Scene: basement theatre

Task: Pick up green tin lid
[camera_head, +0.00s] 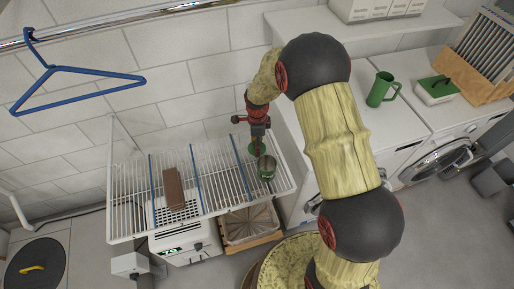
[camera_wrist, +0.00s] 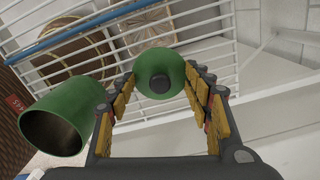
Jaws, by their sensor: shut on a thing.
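The green tin lid (camera_wrist: 161,59) is a round green disc with a dark knob, between the fingers of my gripper (camera_wrist: 163,82) in the wrist view. My gripper is shut on it. In the head view my gripper (camera_head: 257,139) is over the right part of the wire rack, with the green lid (camera_head: 253,149) at its tip. A green tin (camera_wrist: 65,122), open at the top, is beside the lid at the left of the wrist view; it also shows in the head view (camera_head: 267,170), right next to my gripper. The exact finger contact is hard to see.
The white wire rack (camera_head: 222,190) with blue strips carries a brown block (camera_head: 174,188) further left. A green mug (camera_head: 381,89), a green-and-white box (camera_head: 437,90) and a wooden rack (camera_head: 474,85) stand on the machines at right. A blue hanger (camera_head: 75,70) hangs at upper left.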

